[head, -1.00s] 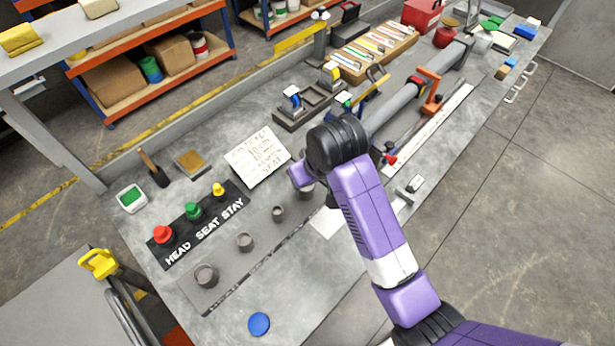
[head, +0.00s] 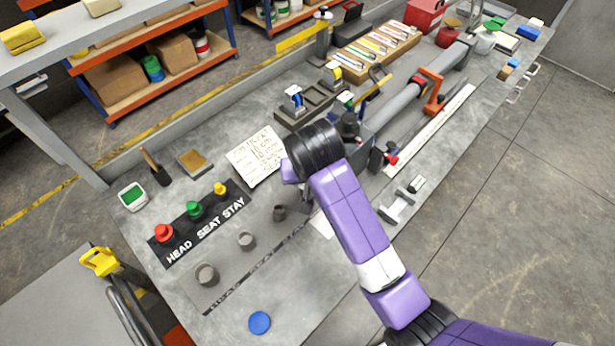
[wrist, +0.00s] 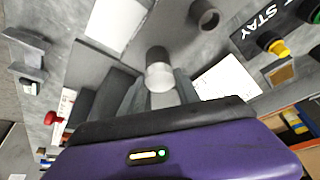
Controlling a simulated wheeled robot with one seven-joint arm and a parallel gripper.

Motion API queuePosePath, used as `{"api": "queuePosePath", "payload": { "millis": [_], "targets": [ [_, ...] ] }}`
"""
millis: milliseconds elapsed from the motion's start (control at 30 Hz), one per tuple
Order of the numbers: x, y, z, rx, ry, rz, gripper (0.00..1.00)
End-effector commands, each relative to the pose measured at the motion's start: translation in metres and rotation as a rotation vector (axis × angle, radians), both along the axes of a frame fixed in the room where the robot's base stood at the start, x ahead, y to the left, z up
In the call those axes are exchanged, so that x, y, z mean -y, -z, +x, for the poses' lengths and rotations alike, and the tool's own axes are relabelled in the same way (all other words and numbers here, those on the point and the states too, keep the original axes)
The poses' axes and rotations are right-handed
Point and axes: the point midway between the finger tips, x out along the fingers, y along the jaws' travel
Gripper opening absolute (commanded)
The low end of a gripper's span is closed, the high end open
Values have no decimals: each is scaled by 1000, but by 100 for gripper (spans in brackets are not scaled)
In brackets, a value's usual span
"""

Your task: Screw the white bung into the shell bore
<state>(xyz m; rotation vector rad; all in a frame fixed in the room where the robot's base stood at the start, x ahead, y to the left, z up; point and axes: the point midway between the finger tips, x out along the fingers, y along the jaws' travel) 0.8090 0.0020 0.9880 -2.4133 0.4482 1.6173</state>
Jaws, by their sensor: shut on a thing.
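The white bung (wrist: 160,78) shows as a pale round end in the wrist view, between the dark fingers of my gripper (wrist: 158,90). My gripper is shut on it. A grey upright shell (wrist: 157,54) stands directly in line with the bung, and the bung covers its mouth. I cannot tell how deep the bung sits in the bore, or whether the thread has caught. In the head view my arm hides the bung, the fingertips and this shell.
Red (head: 164,232), green and yellow knobs stand on the HEAD SEAT STAY strip. A written card (head: 256,156) lies close behind my gripper. A blue disc (head: 259,322) lies at the front edge.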

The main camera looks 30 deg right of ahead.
Motion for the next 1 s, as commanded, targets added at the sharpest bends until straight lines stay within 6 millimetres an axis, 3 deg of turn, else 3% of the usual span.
{"api": "queuePosePath", "payload": {
  "millis": [67,100,133,467,800,1000],
  "targets": [
    [0,-2,2,9,-2,0,0],
    [0,-2,2,8,-2,1,44],
    [0,-2,2,8,-2,1,49],
    [0,0,0,1,-18,1,49],
    [3,0,0,1,-345,0,49],
    [3,0,-1,0,-426,0,49]
  ]
}}
